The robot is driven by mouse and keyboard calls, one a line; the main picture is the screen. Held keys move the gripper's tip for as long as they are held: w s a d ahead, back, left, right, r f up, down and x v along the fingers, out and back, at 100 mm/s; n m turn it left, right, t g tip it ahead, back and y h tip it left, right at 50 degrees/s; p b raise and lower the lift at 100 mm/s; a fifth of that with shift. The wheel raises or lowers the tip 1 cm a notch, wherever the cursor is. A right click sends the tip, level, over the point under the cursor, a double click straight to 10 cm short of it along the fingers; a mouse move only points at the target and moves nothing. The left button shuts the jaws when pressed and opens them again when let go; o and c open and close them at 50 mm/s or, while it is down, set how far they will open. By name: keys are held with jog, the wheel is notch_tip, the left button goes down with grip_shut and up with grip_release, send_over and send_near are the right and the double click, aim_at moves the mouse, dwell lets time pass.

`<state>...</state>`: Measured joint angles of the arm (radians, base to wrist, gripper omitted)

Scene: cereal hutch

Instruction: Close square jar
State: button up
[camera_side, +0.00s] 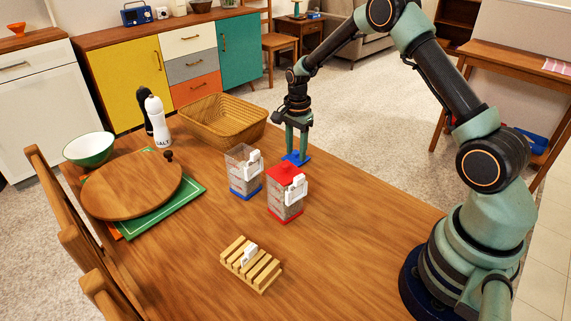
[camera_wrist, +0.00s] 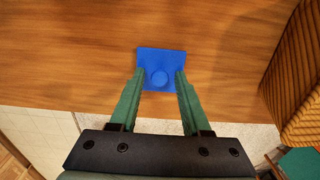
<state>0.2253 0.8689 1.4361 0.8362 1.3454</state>
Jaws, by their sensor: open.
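A square clear jar (camera_side: 241,172) with a blue base and a white tag stands upright on the table, with no lid on its top. A blue square lid (camera_side: 296,159) with a round knob lies flat on the table to the right of that jar; it also shows in the wrist view (camera_wrist: 161,56). My gripper (camera_side: 297,150) points down over the lid. In the wrist view my gripper (camera_wrist: 160,75) is open, with one finger at each side of the knob. I cannot tell whether the fingers touch the lid.
A similar jar (camera_side: 286,205) with a red lid stands in front of the blue one. A wicker basket (camera_side: 222,128) is behind, at the table's far edge. A slatted wooden rack (camera_side: 251,268) lies in front. A round board (camera_side: 130,187) is at left. The table's right part is clear.

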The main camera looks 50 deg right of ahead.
grip_shut()
jog(key=shift+r, duration=0.1)
notch_tip(320, 180, up, 23)
jog(key=w+a+n, duration=0.1)
jog(key=a, duration=1.7)
notch_tip(320, 180, down, 11)
